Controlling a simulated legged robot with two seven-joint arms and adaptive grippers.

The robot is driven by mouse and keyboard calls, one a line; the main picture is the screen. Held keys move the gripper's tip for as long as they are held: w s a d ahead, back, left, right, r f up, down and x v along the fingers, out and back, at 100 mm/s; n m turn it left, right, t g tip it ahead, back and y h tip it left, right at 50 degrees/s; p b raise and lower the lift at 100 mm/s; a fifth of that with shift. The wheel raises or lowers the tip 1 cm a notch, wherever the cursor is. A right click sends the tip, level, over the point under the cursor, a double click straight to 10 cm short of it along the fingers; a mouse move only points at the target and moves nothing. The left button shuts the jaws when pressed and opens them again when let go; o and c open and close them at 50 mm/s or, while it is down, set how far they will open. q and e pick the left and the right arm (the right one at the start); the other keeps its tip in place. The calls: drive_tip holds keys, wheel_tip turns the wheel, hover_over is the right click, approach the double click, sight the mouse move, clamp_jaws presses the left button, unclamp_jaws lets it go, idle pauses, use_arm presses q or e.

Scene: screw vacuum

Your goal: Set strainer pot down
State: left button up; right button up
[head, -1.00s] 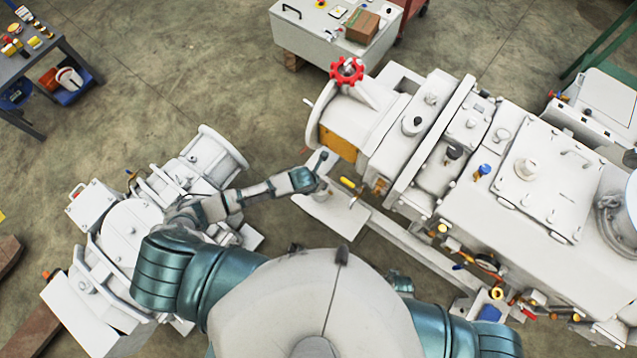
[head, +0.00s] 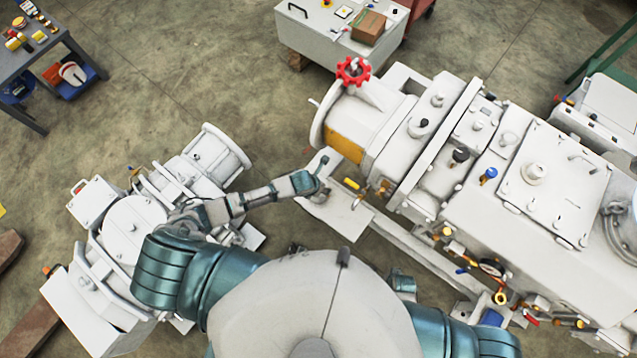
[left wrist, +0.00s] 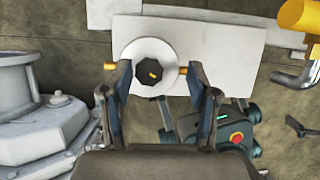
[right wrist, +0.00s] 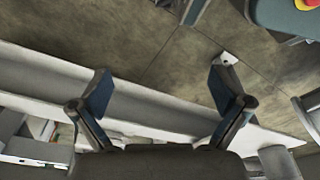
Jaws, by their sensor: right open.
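The strainer pot (left wrist: 138,52) is a round white piece with a black knob on top and a yellow-orange stub on each side. It shows in the left wrist view, between the fingers of my left gripper (left wrist: 157,68), which are drawn in to about its width at both sides. A white plate (left wrist: 215,45) lies beneath the pot; whether they touch is not clear. In the head view my left gripper (head: 320,181) is over this plate (head: 341,213), beside the large machine. My right gripper (right wrist: 160,85) is open and empty.
The large white machine (head: 560,190) with a red handwheel (head: 353,70) stands at the right. Another white machine (head: 130,230) stands at the left. A white cabinet (head: 325,35) and a tool table (head: 40,65) stand at the back. The floor between is clear.

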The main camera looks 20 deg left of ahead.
use_arm(q)
drive_tip(key=p+v, duration=0.3)
drive_tip(key=v, duration=0.9)
wheel_tip(320, 180, down, 10)
drive_tip(key=n+t, duration=0.2)
drive_tip(key=n, duration=2.1)
drive_tip(key=s+a+f+n+g, duration=0.1)
drive_tip(key=s+a+f+n, duration=0.2)
drive_tip(key=s+f, duration=0.3)
drive_tip(key=s+a+f+n+g+y, duration=0.1)
drive_tip(key=s+a+f+n+g, duration=0.1)
drive_tip(key=s+f+n, duration=0.4)
drive_tip(key=s+a+f+n+g, duration=0.1)
drive_tip(key=s+a+f+n, duration=0.2)
drive_tip(key=s, duration=0.8)
wheel_tip(320, 180, down, 5)
drive_tip(key=shift+s+a+r+n+g+y, duration=0.1)
drive_tip(key=shift+s+a+n+g+y, duration=0.25)
drive_tip(key=shift+n, duration=0.85)
use_arm(e)
drive_tip(key=s+f, duration=0.5)
drive_tip(key=shift+s+a+f, duration=0.25)
